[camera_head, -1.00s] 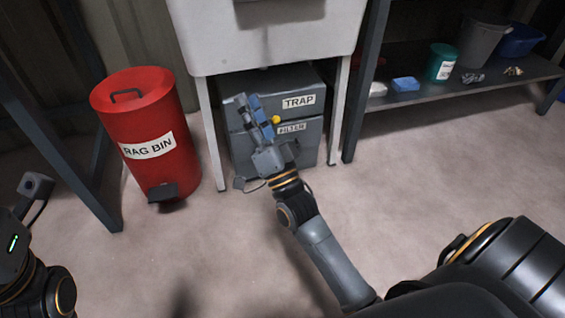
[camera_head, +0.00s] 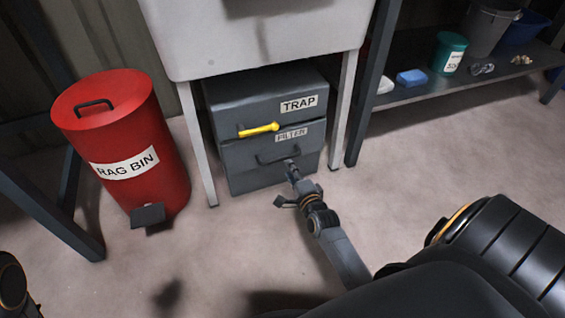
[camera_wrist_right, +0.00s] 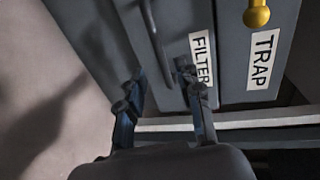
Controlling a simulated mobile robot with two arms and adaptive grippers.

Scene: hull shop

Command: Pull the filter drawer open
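The filter drawer (camera_head: 300,150) is the lower grey front of the cabinet under the white bench, with a FILTER label and a dark bar handle (camera_head: 278,154). It looks shut. Above it is the TRAP front (camera_head: 225,108) with a yellow handle (camera_head: 258,130) lying roughly level near the seam. My right gripper (camera_head: 291,168) is just in front of the filter handle, at its lower right. In the wrist view its fingers (camera_wrist_right: 160,86) are apart with nothing between the tips; the filter handle (camera_wrist_right: 157,42) lies just ahead, in line with the gap. My left gripper is out of view.
A red rag bin (camera_head: 160,125) with a pedal stands left of the cabinet. White bench legs (camera_head: 197,150) flank the cabinet. A shelf (camera_head: 430,92) with a teal tub (camera_head: 447,50) and buckets is at the right. The floor in front is clear.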

